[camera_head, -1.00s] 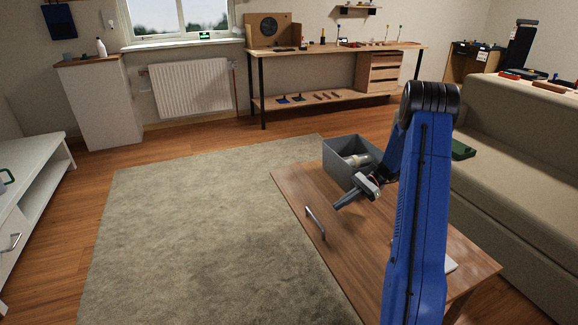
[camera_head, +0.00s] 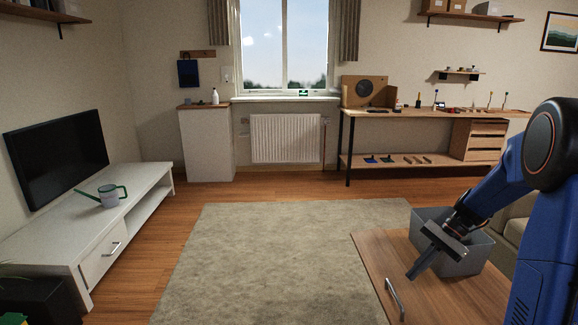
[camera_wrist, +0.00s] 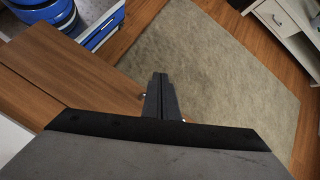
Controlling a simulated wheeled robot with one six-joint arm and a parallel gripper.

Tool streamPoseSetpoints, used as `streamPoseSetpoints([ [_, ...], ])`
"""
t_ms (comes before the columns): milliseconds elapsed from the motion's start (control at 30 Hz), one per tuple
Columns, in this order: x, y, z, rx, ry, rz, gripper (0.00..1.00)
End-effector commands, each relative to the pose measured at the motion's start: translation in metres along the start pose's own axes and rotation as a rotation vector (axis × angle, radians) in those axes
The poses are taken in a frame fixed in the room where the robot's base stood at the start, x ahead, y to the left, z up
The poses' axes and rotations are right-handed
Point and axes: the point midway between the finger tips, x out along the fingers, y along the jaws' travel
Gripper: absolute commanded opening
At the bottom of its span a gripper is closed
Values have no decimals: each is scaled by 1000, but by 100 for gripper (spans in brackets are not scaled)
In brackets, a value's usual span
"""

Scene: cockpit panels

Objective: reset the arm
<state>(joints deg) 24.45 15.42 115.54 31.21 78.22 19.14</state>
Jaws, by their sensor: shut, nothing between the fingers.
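My gripper (camera_head: 422,266) is at the end of my blue arm on the right of the head view. It points down and to the left over the wooden table, in front of the grey bin. In the wrist view my gripper (camera_wrist: 160,82) shows its two dark fingers closed together with nothing between them. The wooden table top (camera_wrist: 75,62) lies below and to the left of the fingers there, with the rug beyond.
A white TV bench (camera_head: 60,232) with a watering can (camera_head: 108,194) stands at far left. A workbench (camera_head: 400,160) stands at the back.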

Motion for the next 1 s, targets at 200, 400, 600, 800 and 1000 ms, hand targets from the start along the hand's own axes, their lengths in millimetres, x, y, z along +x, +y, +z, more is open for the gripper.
streamPoseSetpoints([
  [200,-3,13,57,-145,120,56,0],
  [400,-2,31,101,-277,225,105,0],
  [600,-1,52,140,-412,330,151,0],
  [800,2,77,174,-547,434,193,0],
  [1000,6,103,202,-682,539,232,0],
])
